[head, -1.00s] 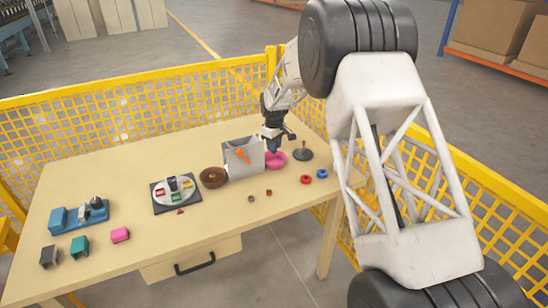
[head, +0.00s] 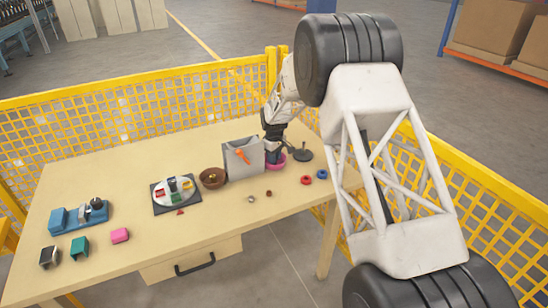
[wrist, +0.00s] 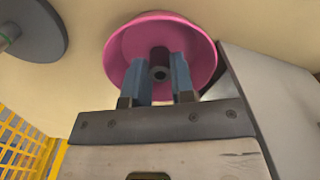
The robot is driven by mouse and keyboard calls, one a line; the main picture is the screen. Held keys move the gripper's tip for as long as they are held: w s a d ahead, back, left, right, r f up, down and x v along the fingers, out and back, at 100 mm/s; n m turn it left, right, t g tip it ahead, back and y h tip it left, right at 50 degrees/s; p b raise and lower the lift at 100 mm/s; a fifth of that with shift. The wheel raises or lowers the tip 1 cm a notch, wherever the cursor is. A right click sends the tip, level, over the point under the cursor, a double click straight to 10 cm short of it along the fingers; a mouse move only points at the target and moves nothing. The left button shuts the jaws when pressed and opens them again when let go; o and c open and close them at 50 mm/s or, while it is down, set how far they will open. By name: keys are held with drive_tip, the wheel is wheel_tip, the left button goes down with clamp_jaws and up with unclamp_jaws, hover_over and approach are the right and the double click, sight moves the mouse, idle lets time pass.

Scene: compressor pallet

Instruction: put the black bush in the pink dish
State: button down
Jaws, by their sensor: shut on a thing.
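The pink dish (head: 281,163) stands on the table's right part, beside the grey box. In the wrist view the dish (wrist: 120,60) lies behind my fingers with its open side facing the camera. My gripper (head: 273,152) is low at the dish. In the wrist view my gripper's blue fingers (wrist: 162,78) are shut on the black bush (wrist: 158,57), a small dark cylinder with a hole in its end. The bush shows over the dish's middle. I cannot tell whether it touches the dish floor. In the head view the bush is hidden.
The grey box (head: 240,163) with an orange thing is close to the dish's left. A dark round stand (head: 302,155) is close to its right. A brown bowl (head: 212,179), red ring (head: 306,180) and blue ring (head: 322,174) are nearby.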

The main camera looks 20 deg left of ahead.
drive_tip(key=shift+f, duration=0.15)
drive_tip(key=c, duration=1)
unclamp_jaws()
wheel_tip(320, 180, up, 12)
drive_tip(key=shift+r, duration=0.15)
idle(0.7)
